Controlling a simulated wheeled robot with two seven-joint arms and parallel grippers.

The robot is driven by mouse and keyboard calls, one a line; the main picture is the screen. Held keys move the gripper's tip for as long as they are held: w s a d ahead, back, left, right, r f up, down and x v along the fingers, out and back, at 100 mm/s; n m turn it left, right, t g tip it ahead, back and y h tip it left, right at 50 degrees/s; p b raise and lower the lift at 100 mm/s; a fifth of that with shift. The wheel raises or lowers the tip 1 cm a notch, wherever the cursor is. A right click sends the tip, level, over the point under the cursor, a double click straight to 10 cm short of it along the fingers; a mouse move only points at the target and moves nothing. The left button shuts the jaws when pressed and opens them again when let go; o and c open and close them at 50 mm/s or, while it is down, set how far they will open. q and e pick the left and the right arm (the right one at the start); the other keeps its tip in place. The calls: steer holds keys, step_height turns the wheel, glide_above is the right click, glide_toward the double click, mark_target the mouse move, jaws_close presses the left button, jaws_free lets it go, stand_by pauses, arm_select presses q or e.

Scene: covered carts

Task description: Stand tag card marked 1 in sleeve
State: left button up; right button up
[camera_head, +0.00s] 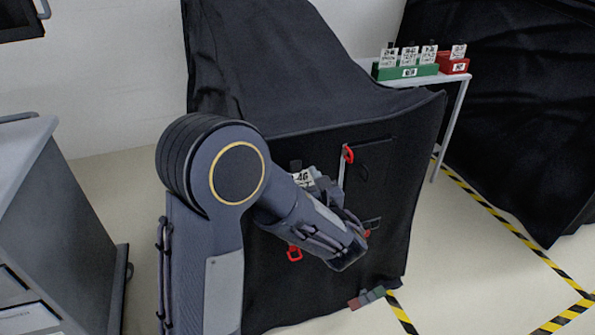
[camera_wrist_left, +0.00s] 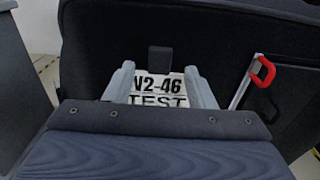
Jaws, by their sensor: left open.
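A white tag card (camera_wrist_left: 158,87) with a black tab on top stands in front of the black cover in the left wrist view. In the head view the same card (camera_head: 303,179) shows partly behind my left arm. I cannot tell whether it sits in a sleeve. A flat dark pocket-like panel (camera_head: 376,157) lies to its right. My right gripper is out of view.
A red hook-like handle (camera_head: 348,153) is right of the card, and another red one (camera_head: 295,254) is lower down. Several cards stand in a green holder (camera_head: 405,71) beside a red holder (camera_head: 454,66) on a back table. A small coloured block (camera_head: 367,297) is near the cover's bottom.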

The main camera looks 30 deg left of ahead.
arm_select(q)
steer(key=v, duration=0.4)
stand_by(0.4)
